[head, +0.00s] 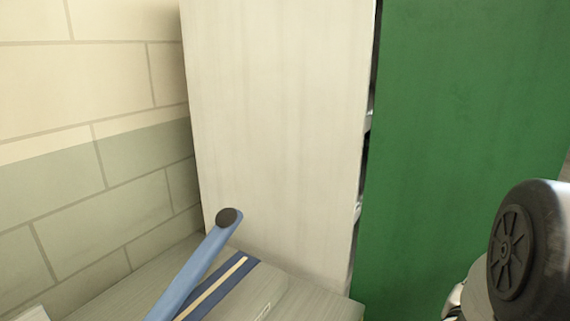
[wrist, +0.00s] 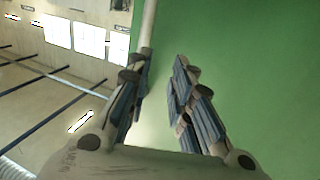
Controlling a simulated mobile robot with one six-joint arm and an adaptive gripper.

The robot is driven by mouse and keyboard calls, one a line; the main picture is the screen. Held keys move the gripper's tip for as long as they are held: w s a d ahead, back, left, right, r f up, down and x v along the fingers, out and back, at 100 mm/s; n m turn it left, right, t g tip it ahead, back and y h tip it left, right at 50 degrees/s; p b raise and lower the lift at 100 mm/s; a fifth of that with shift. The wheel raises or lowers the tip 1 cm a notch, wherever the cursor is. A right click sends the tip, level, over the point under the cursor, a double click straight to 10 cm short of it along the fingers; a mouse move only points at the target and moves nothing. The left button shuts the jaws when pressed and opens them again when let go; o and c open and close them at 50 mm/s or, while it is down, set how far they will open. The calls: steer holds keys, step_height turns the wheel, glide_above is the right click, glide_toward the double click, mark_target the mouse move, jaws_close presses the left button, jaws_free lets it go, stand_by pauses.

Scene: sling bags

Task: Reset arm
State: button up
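My gripper (wrist: 161,64) shows in the wrist view with its two padded fingers apart and nothing between them. In the head view, a dark joint of my arm (head: 522,240) shows at the lower right, in front of the green panel (head: 455,130). My gripper is outside the head view. No sling bag can be made out in either view.
A tall whitish panel (head: 275,120) stands left of the green one, with a narrow dark gap between them. A blue tube with a dark end (head: 195,268) rises at the lower left over a grey surface (head: 320,300). A block wall (head: 85,140) bounds the left.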

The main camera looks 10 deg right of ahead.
steer(key=w+a+r+n+t+y, duration=0.1)
steer(key=w+a+n+y, duration=0.15)
steer(key=a, duration=0.35)
steer(key=w+a+n+t+y, duration=0.1)
steer(key=w+a+y, duration=0.3)
steer(key=a, duration=0.2)
steer(key=s+a+n+g+y, duration=0.1)
steer(key=s+a+n+y, duration=0.15)
steer(key=a, duration=0.45)
steer(key=s+a+n+y, duration=0.1)
steer(key=a+y, duration=0.2)
steer(key=a, duration=0.4)
steer(key=s+a+n+g+y, duration=0.1)
steer(key=s+a+n+g, duration=0.1)
steer(key=s+a, duration=0.3)
steer(key=s+a+n+g+y, duration=0.1)
steer(key=s+a, duration=0.4)
steer(key=s, duration=0.8)
steer(key=n+g, duration=0.1)
steer(key=g, duration=0.1)
steer(key=shift+a+f+n+g+y, duration=0.15)
steer(key=shift+f+n+g+y, duration=0.15)
steer(key=shift+g, duration=0.1)
